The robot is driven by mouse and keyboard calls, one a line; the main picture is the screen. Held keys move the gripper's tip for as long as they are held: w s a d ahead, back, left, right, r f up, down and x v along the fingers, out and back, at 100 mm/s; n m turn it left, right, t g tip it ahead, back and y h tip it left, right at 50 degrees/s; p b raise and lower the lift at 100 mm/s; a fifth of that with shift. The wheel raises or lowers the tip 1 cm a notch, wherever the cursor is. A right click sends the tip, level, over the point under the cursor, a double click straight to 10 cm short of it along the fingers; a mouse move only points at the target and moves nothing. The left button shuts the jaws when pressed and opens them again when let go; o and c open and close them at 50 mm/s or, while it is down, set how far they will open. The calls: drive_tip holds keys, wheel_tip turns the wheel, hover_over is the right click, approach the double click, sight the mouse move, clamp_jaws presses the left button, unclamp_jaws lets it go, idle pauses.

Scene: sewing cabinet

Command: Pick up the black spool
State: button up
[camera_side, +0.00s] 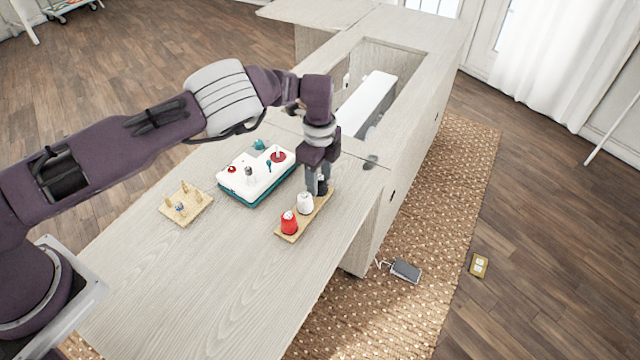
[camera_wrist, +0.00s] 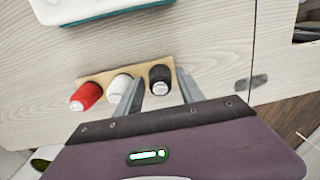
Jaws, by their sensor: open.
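The black spool (camera_wrist: 160,80) stands on a wooden spool board (camera_wrist: 98,79), at the end of a row with a white spool (camera_wrist: 120,88) and a red spool (camera_wrist: 86,97). In the side view the black spool (camera_side: 322,187) is partly hidden by my gripper (camera_side: 317,188). My gripper is open and points down at that end of the board. In the wrist view its two fingers (camera_wrist: 160,98) lie on either side of the black spool, one between it and the white spool. I cannot tell whether a finger touches it.
A white and teal box (camera_side: 256,176) with small sewing items stands left of the board. A pegged wooden board (camera_side: 186,204) lies farther left. A sewing machine (camera_side: 368,103) sits in the cabinet opening behind. The front of the cabinet top is clear.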

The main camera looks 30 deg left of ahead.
drive_tip(key=shift+f, duration=0.45)
clamp_jaws()
